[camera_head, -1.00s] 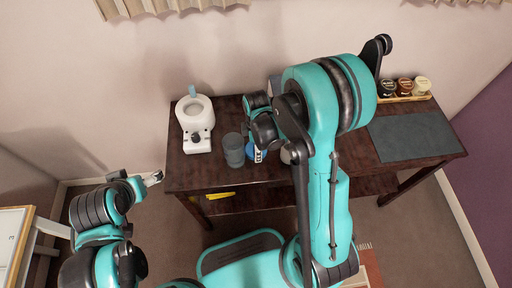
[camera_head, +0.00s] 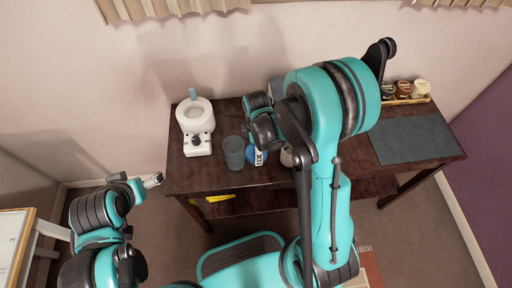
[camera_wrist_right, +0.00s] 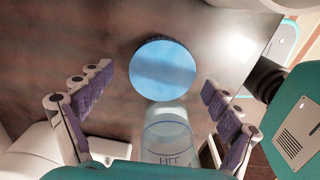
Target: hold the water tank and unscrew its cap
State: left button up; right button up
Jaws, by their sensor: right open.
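The water tank (camera_wrist_right: 168,138) is a clear body with a printed band, seen in the right wrist view. Its round flat blue cap (camera_wrist_right: 164,70) shows beside the body, between my fingers. In the head view the tank (camera_head: 257,156) is a small blue and white shape near the table's front edge, largely hidden by my right arm. My right gripper (camera_wrist_right: 158,82) is open, with one finger on each side of the cap and apparent gaps to both. My left gripper (camera_head: 153,181) is off the table's left front corner, apart from the tank; its jaw state is too small to tell.
A grey tumbler (camera_head: 234,152) stands close left of the tank on the dark table (camera_head: 300,184). A white appliance (camera_head: 196,126) stands at the back left. Jars (camera_head: 404,89) on a tray and a grey mat (camera_head: 415,139) are at the right. A yellow item (camera_head: 220,198) lies below.

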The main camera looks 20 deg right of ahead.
jog(key=s+r+m+t+p, duration=0.2)
jog(key=s+r+m, duration=0.3)
jog(key=r, duration=0.6)
jog(key=s+r+m+t+p, duration=0.1)
jog(key=s+r+m+t, duration=0.3)
jog(key=r+m, duration=0.6)
notch_tip(320, 180, up, 2)
jog(key=shift+s+m+t+p, duration=0.3)
jog(key=shift+s+t+p, duration=0.1)
jog(key=shift+t, duration=0.1)
jog(key=shift+a, duration=0.1)
jog(key=shift+r, duration=0.3)
